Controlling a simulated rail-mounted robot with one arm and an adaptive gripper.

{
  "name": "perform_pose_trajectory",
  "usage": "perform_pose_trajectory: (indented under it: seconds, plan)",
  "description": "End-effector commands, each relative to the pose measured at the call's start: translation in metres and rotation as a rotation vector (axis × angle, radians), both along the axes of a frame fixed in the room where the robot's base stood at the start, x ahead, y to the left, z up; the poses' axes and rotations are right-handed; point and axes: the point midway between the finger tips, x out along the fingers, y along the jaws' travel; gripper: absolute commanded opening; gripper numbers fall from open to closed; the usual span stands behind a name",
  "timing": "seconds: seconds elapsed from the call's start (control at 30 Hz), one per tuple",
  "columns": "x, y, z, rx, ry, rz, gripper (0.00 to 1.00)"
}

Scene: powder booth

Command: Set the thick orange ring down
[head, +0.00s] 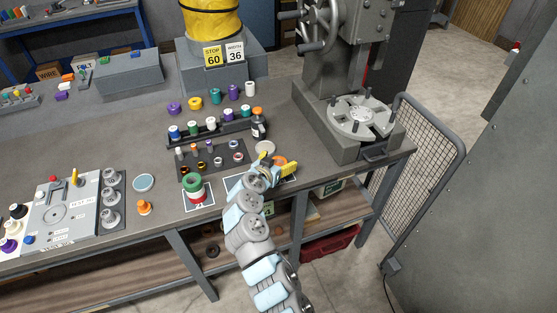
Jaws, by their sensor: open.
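The thick orange ring (279,160) shows as a small orange patch between the yellow fingertips of my gripper (277,163), near the front edge of the grey bench. My gripper is open around or just above it. My gripper and wrist hide much of the ring, and I cannot tell whether a finger touches it. A white marked card (288,179) lies on the bench beside the gripper, partly covered. I cannot tell whether the ring rests on this card.
A green, white and red stack (194,189) stands on another card to the left. A grey press (344,124) stands right. A pale disc (264,148) lies close behind the gripper.

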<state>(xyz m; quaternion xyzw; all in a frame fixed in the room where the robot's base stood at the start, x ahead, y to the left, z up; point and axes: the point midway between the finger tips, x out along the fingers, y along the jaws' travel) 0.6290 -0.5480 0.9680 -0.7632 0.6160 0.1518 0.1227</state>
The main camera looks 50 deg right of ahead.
Motion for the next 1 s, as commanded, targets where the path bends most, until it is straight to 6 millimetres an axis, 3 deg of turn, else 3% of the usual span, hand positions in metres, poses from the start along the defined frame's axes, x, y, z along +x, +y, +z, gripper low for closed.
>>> perform_pose_trajectory:
  seconds: [1.0]
  plan:
    - [-0.02, 0.098, 0.041, -0.002, -0.002, 0.005, 0.87]
